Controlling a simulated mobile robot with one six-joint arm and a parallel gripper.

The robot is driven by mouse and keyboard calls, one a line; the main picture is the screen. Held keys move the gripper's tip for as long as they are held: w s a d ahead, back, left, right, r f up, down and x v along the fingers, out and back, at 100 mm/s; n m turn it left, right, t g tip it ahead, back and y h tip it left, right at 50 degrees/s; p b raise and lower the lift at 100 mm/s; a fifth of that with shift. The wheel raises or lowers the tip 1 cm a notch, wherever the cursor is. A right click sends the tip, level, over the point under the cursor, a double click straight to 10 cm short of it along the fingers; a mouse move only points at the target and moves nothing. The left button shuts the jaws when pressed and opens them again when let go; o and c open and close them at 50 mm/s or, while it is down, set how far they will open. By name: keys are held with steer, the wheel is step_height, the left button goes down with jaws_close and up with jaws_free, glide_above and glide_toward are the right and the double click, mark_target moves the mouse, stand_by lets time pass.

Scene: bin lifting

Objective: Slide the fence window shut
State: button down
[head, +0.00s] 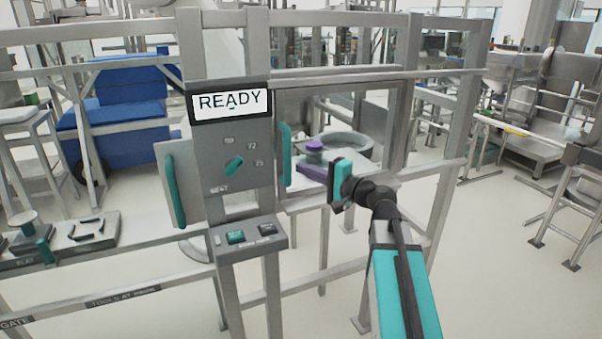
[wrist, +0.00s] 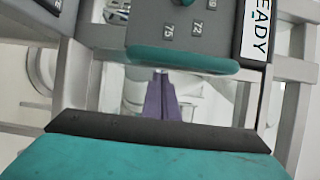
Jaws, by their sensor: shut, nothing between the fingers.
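The fence window (head: 404,125) is a clear pane in a grey frame, set in the fence right of the control box. An upright teal handle (head: 285,155) stands by its left edge, close to the box; in the wrist view the handle (wrist: 182,60) lies as a long bar across the top. My gripper (head: 339,180) is shut and empty, to the right of the handle and apart from it. In the wrist view my gripper (wrist: 160,128) fills the bottom. I cannot tell how far open the window is.
The control box (head: 238,150) has a READY screen (head: 230,104), a teal knob and buttons. A grey panel with another teal handle (head: 175,190) is left of it. A purple object (head: 314,160) and a round grey part (head: 345,146) are behind the window.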

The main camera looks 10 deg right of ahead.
steer(key=w+d+b+v, duration=0.1)
steer(key=d+b+v, duration=0.1)
steer(key=v, duration=0.8)
steer(key=shift+d, duration=0.25)
stand_by(0.4)
